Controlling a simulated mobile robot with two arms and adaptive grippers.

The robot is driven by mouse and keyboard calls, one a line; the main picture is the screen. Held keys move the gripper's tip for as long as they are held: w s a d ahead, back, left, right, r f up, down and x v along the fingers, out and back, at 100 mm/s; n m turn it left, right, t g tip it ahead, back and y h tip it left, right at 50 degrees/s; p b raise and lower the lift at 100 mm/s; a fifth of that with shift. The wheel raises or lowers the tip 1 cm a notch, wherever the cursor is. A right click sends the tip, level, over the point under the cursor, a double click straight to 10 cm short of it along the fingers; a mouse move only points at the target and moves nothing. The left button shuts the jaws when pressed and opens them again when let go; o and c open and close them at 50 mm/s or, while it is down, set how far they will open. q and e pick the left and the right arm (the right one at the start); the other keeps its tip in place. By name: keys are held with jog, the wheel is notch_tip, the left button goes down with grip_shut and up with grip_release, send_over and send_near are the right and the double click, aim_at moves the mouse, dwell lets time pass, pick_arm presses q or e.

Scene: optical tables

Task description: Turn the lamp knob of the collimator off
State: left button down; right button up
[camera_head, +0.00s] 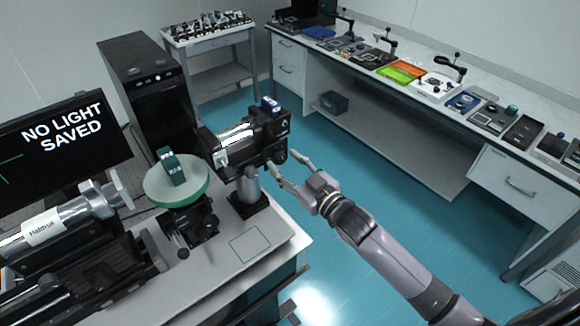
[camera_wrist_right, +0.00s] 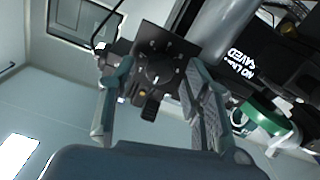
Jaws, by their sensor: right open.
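The collimator (camera_head: 236,138) is a black and silver barrel on a short black post at the right end of the optical table. Its end plate (camera_wrist_right: 150,45) fills the middle of the right wrist view. A round dark lamp knob (camera_wrist_right: 160,73) with a white mark sits on that plate. My right gripper (camera_head: 284,161) comes in from the right at the collimator's end. It is open and empty, and in the wrist view its fingers (camera_wrist_right: 152,71) stand on either side of the knob. I cannot tell whether they touch it. My left gripper is not in view.
A monitor (camera_head: 62,135) reads "NO LIGHT SAVED". A green-rimmed round stage (camera_head: 150,184) holds a dark green block (camera_head: 171,168) left of the collimator. A silver telescope (camera_head: 70,222) lies at far left. A long bench (camera_head: 420,108) runs behind, with clear blue floor between.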

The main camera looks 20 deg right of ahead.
jog(key=v, duration=1.2)
jog(key=s+d+f+m+g+h+b, duration=0.1)
jog(key=d+f+g+h+b, duration=0.15)
jog(key=f, duration=0.95)
jog(key=d+f+m+g+h+b, duration=0.1)
jog(key=d+f+m+h, duration=0.15)
jog(key=f, duration=1.05)
jog(key=s+d+f+g+b, duration=0.15)
jog(key=s+f, duration=0.25)
jog(key=f, duration=0.5)
jog(key=s+d+f+g+b, duration=0.15)
jog(key=s+f, duration=0.25)
jog(key=f, duration=0.4)
jog(key=s+a+f+g+b, duration=0.1)
jog(key=s+a+f+g, duration=0.2)
jog(key=s+f, duration=0.9)
jog(key=s+a+f+g+h+b, duration=0.1)
jog(key=s+f+g, duration=0.5)
jog(key=s+f, duration=0.6)
jog(key=s+a+b, duration=0.1)
jog(key=s+a, duration=0.1)
jog(key=s, duration=0.3)
jog(key=shift+s+f, duration=0.3)
jog(key=shift+s, duration=0.1)
jog(key=shift+m+g, duration=0.25)
